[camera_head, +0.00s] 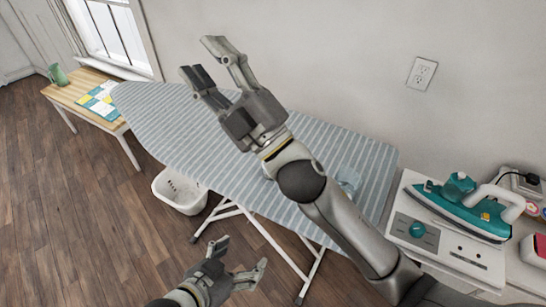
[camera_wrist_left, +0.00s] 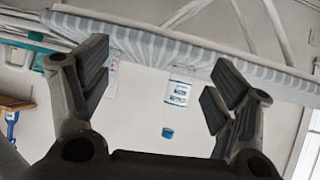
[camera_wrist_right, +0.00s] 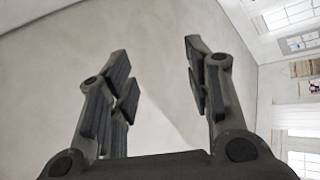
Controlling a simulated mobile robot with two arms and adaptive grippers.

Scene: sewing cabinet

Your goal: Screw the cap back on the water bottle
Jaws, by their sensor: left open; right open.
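A clear bottle with a white and blue label (camera_wrist_left: 179,88) shows upside down in the left wrist view, standing at the striped ironing board. A blue cap (camera_wrist_left: 168,132) shows at its neck end; I cannot tell how tightly it sits.
The ironing board (camera_head: 170,135) spans the middle, with white legs below. A teal iron (camera_head: 465,205) rests on a white unit at the right. A white basket (camera_head: 180,188) stands on the floor. A wooden table (camera_head: 85,100) with a green jug stands at the left.

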